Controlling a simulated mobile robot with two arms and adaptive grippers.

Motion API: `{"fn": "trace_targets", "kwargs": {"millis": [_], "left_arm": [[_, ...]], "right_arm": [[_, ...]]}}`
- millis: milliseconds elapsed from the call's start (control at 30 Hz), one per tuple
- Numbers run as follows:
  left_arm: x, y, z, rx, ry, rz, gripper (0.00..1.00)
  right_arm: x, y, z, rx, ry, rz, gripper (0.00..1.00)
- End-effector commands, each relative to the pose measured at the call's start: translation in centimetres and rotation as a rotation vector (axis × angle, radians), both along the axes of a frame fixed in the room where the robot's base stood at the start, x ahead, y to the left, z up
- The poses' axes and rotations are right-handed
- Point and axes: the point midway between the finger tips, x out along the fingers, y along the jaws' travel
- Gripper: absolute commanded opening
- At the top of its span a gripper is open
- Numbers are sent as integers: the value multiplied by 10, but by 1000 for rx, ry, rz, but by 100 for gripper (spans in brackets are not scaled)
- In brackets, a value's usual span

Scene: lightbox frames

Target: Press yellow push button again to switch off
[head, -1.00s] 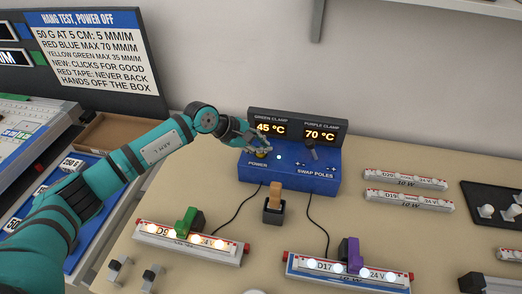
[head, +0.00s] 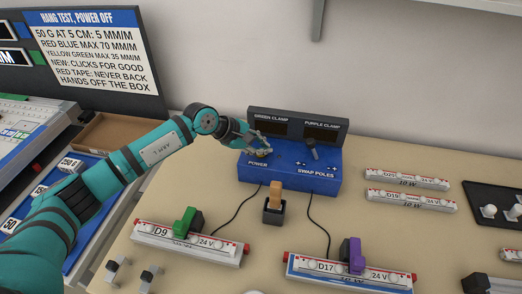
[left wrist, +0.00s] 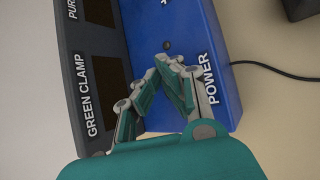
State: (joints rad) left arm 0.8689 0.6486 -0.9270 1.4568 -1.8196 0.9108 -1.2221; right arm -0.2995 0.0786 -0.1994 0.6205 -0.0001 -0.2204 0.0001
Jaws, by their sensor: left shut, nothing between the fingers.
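The blue power box (head: 290,180) stands at the back of the table, with two dark displays on top. The yellow push button (head: 262,153) sits at its left end, above the word POWER, mostly covered by my fingers. My left gripper (head: 266,148) is shut and empty, its fingertips at the button; I cannot tell whether they touch it. In the left wrist view the shut fingers (left wrist: 172,72) lie over the blue panel beside POWER, and the button is hidden. The small indicator right of the button is dark. My right gripper is not in view.
Two unlit lamp bars, D9 (head: 165,240) with a green clamp (head: 186,223) and D17 (head: 310,269) with a purple clamp (head: 355,256), lie in front, with black cables nearby. A swap-poles lever (head: 311,150) stands right of the button. Spare bars (head: 408,180) lie further right.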

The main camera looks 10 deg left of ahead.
Motion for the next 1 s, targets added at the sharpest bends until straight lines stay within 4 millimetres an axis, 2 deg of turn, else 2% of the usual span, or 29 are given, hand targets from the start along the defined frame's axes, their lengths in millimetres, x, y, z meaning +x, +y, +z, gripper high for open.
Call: {"fn": "trace_targets", "kwargs": {"millis": [567, 1000], "left_arm": [[0, 1, 9, 1, 1, 0, 0], [1, 1, 49, 0, -1, -1, 0]], "right_arm": [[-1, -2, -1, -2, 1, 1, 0], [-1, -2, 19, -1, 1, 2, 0]]}}
